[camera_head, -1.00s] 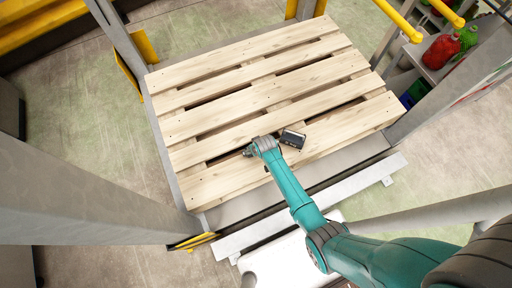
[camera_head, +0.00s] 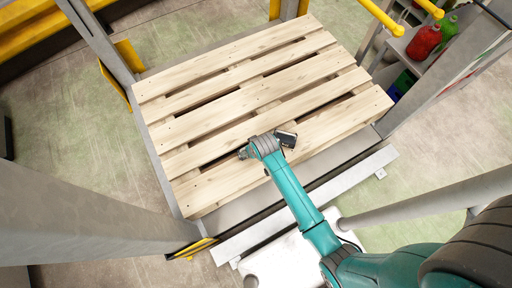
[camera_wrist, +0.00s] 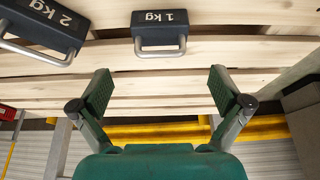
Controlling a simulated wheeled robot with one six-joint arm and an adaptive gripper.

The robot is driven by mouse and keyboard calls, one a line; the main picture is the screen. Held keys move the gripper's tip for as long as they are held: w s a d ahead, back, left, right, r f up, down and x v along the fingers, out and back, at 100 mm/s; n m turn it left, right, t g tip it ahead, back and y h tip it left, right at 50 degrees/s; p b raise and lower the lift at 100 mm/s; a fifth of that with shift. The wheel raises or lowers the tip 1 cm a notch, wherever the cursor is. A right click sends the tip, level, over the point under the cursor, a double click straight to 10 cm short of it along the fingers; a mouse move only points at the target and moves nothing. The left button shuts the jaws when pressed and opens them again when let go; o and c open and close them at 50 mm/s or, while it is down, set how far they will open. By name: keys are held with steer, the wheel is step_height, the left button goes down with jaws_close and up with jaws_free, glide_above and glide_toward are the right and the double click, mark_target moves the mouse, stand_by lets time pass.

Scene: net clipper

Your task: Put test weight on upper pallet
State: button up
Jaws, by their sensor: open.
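In the wrist view, a dark 1 kg weight (camera_wrist: 160,27) with a metal handle lies on pale wooden slats at the top middle. A dark 2 kg weight (camera_wrist: 45,24) with a similar handle lies at the top left, partly cut off. Both labels appear upside down. My gripper (camera_wrist: 158,92) is open, with nothing between its fingers, and the weights are beyond it. In the head view, my gripper (camera_head: 244,153) is over the front part of the wooden pallet (camera_head: 235,78). A small dark block (camera_head: 286,139) shows beside my wrist; I cannot tell what it is.
A grey post (camera_head: 85,215) stands at the left, and a grey rail (camera_head: 430,201) runs at the lower right. Yellow bars (camera_head: 380,18) and a shelf with red (camera_head: 424,41) and green bottles are at the upper right. Most of the pallet top is clear.

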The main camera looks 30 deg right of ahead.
steer(key=shift+r, duration=0.15)
steer(key=s+r+t, duration=0.3)
steer(key=s+r, duration=0.1)
steer(key=s, duration=0.6)
steer(key=s+r+t, duration=0.2)
steer(key=s+r, duration=0.2)
steer(key=s, duration=0.6)
steer(key=s+r+t, duration=0.2)
steer(key=s+r, duration=0.4)
steer(key=r, duration=0.6)
steer(key=s+r+t, duration=0.3)
steer(key=s+r, duration=0.4)
steer(key=r, duration=0.4)
steer(key=shift+r+t, duration=0.3)
steer(key=shift+r, duration=0.05)
steer(key=shift+a, duration=0.1)
